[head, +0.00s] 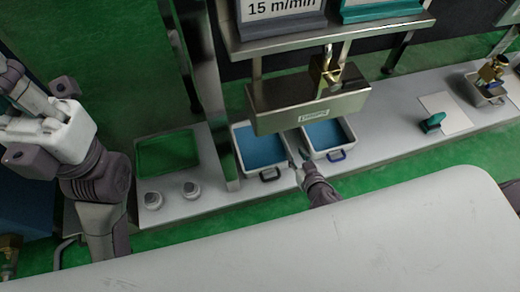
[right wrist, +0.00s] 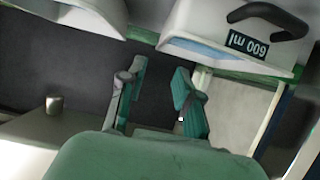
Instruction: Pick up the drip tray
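Two white trays with blue insides stand side by side under a metal box in the head view: a left tray (head: 236,150) with a dark front handle and a right tray (head: 350,132) with a blue handle. I cannot tell which is the drip tray. My right gripper (head: 302,157) is at their front edges, near the gap between them. In the right wrist view its green-padded fingers (right wrist: 160,88) are apart with nothing between them. A white tray (right wrist: 205,25) with a dark handle and a "600 ml" label lies beyond them. My left gripper (head: 22,88) is raised at the far left, its fingers unclear.
The metal box (head: 310,100) hangs low over the trays, with a post (head: 212,110) to their left. A teal object (head: 433,122) lies on a white sheet at right. The bench between is clear.

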